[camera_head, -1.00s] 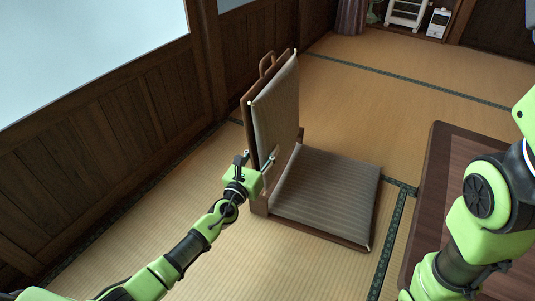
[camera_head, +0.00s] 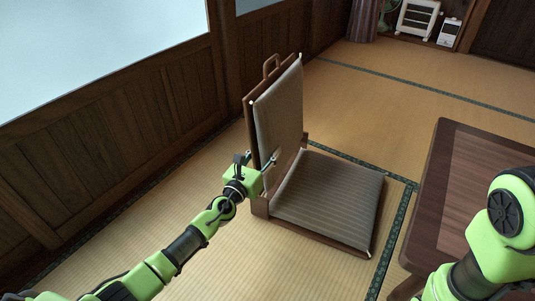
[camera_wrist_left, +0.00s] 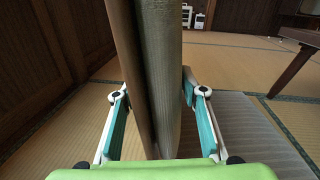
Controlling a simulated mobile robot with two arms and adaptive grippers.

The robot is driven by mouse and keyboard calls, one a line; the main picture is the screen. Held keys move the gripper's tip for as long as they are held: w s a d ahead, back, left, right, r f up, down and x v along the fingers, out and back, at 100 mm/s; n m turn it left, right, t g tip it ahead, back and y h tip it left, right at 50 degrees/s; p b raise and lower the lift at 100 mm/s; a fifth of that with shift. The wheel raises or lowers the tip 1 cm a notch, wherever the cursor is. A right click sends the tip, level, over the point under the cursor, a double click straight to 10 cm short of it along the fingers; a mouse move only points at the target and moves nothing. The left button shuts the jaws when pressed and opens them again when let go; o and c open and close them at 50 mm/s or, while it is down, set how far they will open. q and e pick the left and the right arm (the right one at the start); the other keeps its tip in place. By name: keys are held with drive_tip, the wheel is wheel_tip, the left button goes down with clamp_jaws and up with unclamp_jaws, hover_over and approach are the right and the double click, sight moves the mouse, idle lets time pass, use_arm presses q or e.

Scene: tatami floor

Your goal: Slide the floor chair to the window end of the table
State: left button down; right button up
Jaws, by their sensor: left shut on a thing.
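The floor chair (camera_head: 330,200) has a grey striped seat cushion, a tall padded backrest and a wooden frame with a handle loop on top. It stands upright on the tatami. My left gripper (camera_head: 257,160) is shut on the side edge of the backrest, low down. In the left wrist view, its fingers lie on both sides of the backrest (camera_wrist_left: 163,80). The dark wooden table (camera_head: 428,195) is to the right of the chair, with a strip of floor between them. My right arm shows over the table, but its gripper is out of view.
A wood-panelled wall (camera_head: 110,135) with a bright window (camera_head: 100,45) above it runs along the left, with bare tatami between it and the chair. A white heater (camera_head: 418,18) and a curtain (camera_head: 362,20) stand at the far end. Open floor lies beyond the chair.

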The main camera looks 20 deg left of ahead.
use_arm(q)
drive_tip(key=c, duration=1.2)
unclamp_jaws()
drive_tip(key=shift+s, duration=0.1)
drive_tip(key=s, duration=0.4)
drive_tip(key=s+a, duration=0.1)
drive_tip(key=s, duration=0.2)
drive_tip(key=s+a, duration=0.1)
drive_tip(key=s, duration=0.3)
drive_tip(key=shift+s+a, duration=0.15)
drive_tip(key=shift+s, duration=0.2)
